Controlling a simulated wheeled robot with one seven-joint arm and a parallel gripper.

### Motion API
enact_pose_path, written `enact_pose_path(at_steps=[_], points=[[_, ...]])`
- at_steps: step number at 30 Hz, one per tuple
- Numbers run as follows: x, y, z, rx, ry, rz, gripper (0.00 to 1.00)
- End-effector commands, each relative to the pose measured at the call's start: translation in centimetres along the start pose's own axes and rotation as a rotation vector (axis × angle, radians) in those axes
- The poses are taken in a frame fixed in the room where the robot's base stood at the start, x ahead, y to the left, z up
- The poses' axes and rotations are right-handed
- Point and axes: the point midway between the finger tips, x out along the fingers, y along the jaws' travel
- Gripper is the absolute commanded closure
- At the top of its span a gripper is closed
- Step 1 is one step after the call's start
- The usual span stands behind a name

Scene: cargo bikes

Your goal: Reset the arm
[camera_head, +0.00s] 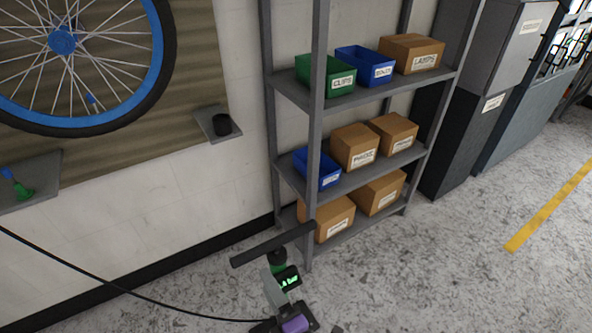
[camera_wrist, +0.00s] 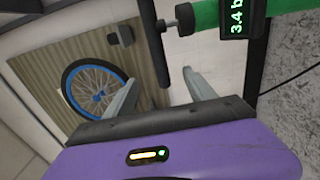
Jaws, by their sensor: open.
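My gripper (camera_wrist: 162,80) is open, with its two grey fingers spread and nothing visible held between them. Its purple body shows at the bottom of the head view. A pump with a green barrel (camera_wrist: 203,15), a black T-handle (camera_head: 272,245) and a lit display (camera_head: 288,278) is close to my gripper. In the wrist view the display reads 3.4 and sits at the upper right, beyond the fingers. The pump's lower part is hidden in the head view. I cannot tell whether a finger touches the pump.
A grey shelf rack (camera_head: 342,98) with bins and cardboard boxes stands behind the pump. A blue-rimmed wheel (camera_head: 62,42) hangs on the wall panel at left. A black hose (camera_head: 120,294) crosses the lower left. Grey floor (camera_head: 450,270) is clear at right.

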Motion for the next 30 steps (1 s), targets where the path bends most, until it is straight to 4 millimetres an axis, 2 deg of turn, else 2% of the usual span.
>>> enact_pose_path(at_steps=[5,7,9,11,17,20,30], points=[[0.0,0.0,0.0,0.029,-0.001,-0.001,0.36],[0.1,0.2,0.1,0.091,-0.006,0.004,0.36],[0.3,2.2,0.7,0.189,-0.016,0.041,0.36],[-0.5,4.0,1.2,0.305,-0.031,0.076,0.36],[-6.4,7.1,3.1,0.648,-0.1,0.135,0.36],[-10.0,8.4,4.0,0.801,-0.142,0.159,0.36],[-24.6,14.4,6.5,1.297,-0.322,0.257,0.36]])
